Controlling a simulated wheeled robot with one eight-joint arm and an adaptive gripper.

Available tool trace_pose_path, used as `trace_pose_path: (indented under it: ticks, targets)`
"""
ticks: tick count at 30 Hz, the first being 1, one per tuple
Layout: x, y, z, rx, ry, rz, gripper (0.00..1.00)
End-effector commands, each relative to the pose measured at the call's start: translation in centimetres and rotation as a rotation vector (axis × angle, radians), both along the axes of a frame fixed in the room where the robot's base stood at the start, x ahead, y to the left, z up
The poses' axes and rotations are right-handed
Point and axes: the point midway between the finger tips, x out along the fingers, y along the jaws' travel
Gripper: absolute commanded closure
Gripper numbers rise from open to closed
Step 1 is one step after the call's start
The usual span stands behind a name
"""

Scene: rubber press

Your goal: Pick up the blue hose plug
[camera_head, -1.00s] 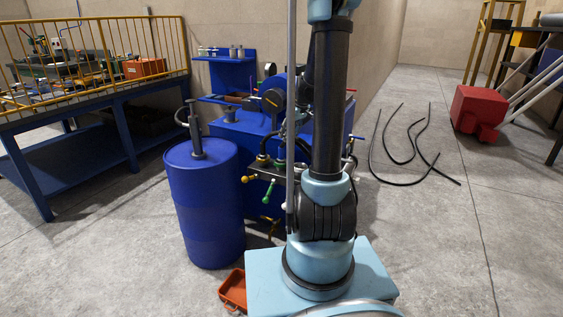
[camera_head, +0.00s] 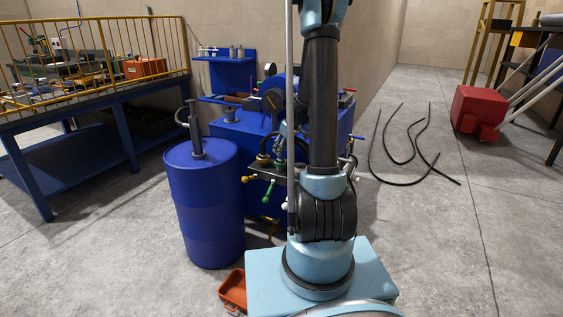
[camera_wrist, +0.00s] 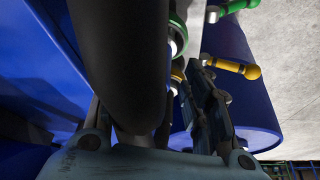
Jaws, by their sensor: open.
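I cannot make out the blue hose plug for sure in either view. My gripper (camera_wrist: 150,98) is open in the wrist view. Its right finger shows plainly, while the left one is partly covered by a thick dark cylinder (camera_wrist: 125,62) that crosses close in front of the camera. I cannot tell whether the fingers touch it. In the head view my gripper is down at the blue press (camera_head: 237,129), largely hidden by my arm and the machine parts.
A blue barrel (camera_head: 205,210) stands left of the press. Green (camera_head: 267,192) and yellow (camera_head: 249,179) handles stick out at the press front; green (camera_wrist: 243,5) and yellow (camera_wrist: 240,68) ones show in the wrist view. An orange tray (camera_head: 234,288) and black hoses (camera_head: 388,181) lie on the floor.

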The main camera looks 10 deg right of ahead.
Motion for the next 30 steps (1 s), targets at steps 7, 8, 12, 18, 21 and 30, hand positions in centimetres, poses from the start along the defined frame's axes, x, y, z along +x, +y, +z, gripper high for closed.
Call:
trace_pose_path:
  ticks: [7,8,12,18,21,30]
  targets:
    - [0.9,0.6,-2.3,0.000,0.000,0.001,0.55]
    - [1.0,0.6,-2.4,0.000,0.000,0.001,0.55]
    - [1.0,0.7,-2.8,0.000,0.000,0.001,0.55]
    - [1.0,0.7,-2.8,0.000,0.000,0.001,0.55]
    - [1.0,0.7,-2.8,0.000,0.000,0.000,0.76]
    - [1.0,0.7,-2.8,0.000,0.000,0.000,1.00]
